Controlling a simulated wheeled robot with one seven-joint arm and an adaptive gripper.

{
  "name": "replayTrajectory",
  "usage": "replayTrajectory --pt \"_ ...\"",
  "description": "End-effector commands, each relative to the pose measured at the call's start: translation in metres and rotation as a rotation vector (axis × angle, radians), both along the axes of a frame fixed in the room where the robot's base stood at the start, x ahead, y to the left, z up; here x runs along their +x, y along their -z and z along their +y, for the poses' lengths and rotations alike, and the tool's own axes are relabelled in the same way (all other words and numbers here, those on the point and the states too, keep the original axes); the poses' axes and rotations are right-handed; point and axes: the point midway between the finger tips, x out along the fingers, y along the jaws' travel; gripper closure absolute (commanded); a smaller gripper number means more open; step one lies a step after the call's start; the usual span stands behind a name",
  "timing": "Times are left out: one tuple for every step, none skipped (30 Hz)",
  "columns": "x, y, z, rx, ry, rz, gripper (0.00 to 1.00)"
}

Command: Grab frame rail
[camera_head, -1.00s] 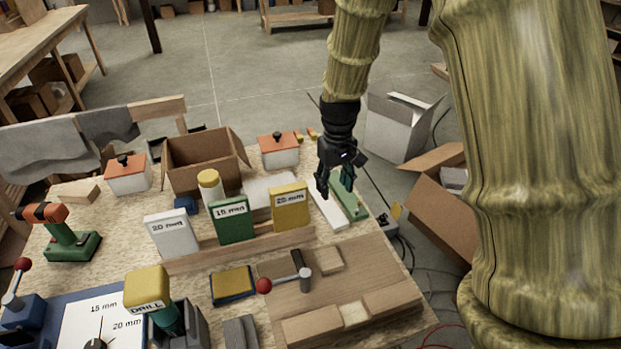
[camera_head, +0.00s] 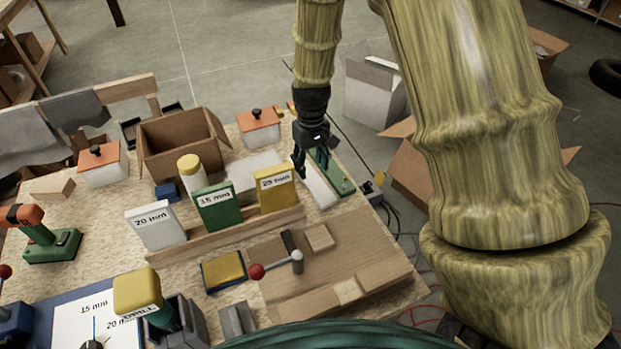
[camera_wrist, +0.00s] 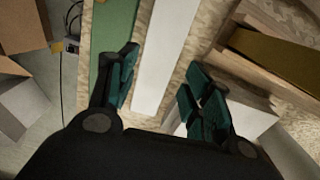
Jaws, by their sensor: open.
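A long white flat bar (camera_head: 318,187), probably the frame rail, lies at the right side of the workbench top. A green strip (camera_head: 343,182) lies just right of it. My gripper (camera_head: 300,172) points down at the bar's far part. In the wrist view, my open gripper (camera_wrist: 162,70) has one dark green finger on each side of the white bar (camera_wrist: 164,45), with nothing held. The green strip (camera_wrist: 112,28) is left of the bar there, partly behind the left finger. I cannot tell how far the fingertips are above the bench.
A wooden rack (camera_head: 235,240) left of the bar holds the white, green and yellow labelled blocks. An open cardboard box (camera_head: 177,145) and an orange-lidded container (camera_head: 260,132) stand behind. A wooden board (camera_head: 345,255) with a red-knobbed lever is in front. Boxes stand on the floor at right.

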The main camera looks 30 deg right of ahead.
Motion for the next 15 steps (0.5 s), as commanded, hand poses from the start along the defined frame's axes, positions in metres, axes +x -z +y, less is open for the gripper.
replayTrajectory --pt "0.0 0.001 0.0 0.0 0.0 0.001 0.5" --pt "0.0 0.003 0.0 0.0 0.0 0.001 0.5" --pt "0.001 0.005 0.0 0.0 0.001 0.001 0.5" --pt "0.001 0.007 0.0 0.0 0.001 0.002 0.5" --pt "0.001 0.01 -0.001 0.0 0.001 0.002 0.5" --pt "0.001 0.013 -0.001 0.001 0.001 0.003 0.5" --pt "0.001 0.016 -0.001 0.001 0.001 0.003 0.5" --pt "0.002 0.018 -0.001 0.0 0.001 0.003 0.5" --pt "0.002 0.021 -0.001 0.0 0.001 0.002 0.5" --pt "0.002 0.024 -0.001 0.0 0.001 0.003 0.5" --pt "0.002 0.027 -0.001 0.0 0.0 0.004 0.5" --pt "0.003 0.031 -0.001 0.0 0.0 0.003 0.5" --pt "0.003 0.034 -0.001 0.0 0.0 0.002 0.5" --pt "0.003 0.037 -0.001 0.0 0.0 0.002 0.5" --pt "0.003 0.04 -0.001 0.0 0.0 0.002 0.5"
